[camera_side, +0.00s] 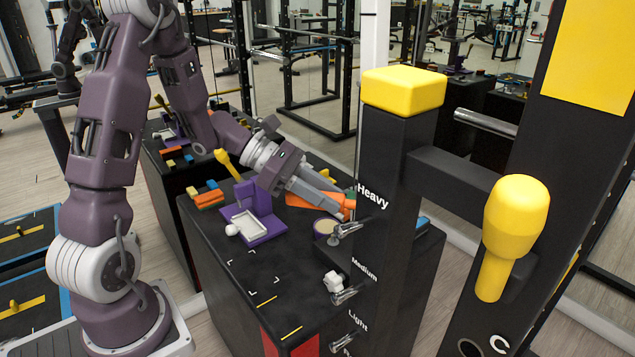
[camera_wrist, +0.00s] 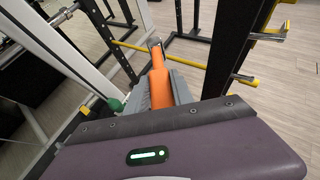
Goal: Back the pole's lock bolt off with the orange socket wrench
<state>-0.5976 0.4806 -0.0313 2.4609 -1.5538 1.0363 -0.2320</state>
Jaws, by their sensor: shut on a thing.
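My gripper (camera_side: 325,190) is shut on the orange socket wrench (camera_side: 347,207), just left of the black pole (camera_side: 388,160). In the wrist view the wrench (camera_wrist: 160,88) lies between the grey fingers, its metal end pointing away from the gripper. In the side view the pole hides the wrench's far end. The pole has a yellow cap (camera_side: 404,88) and the labels Heavy, Medium and Light. Metal pins (camera_side: 345,229) stick out beside the labels. I cannot tell which part is the lock bolt, or whether the wrench touches it.
A black bench (camera_side: 240,290) stands below my gripper. It carries a purple holder with a white tray (camera_side: 246,224), a yellow-handled tool (camera_side: 228,162) and coloured blocks (camera_side: 208,198). A yellow-knobbed bar (camera_side: 515,225) and a second black upright stand right of the pole. The bench's front part is mostly clear.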

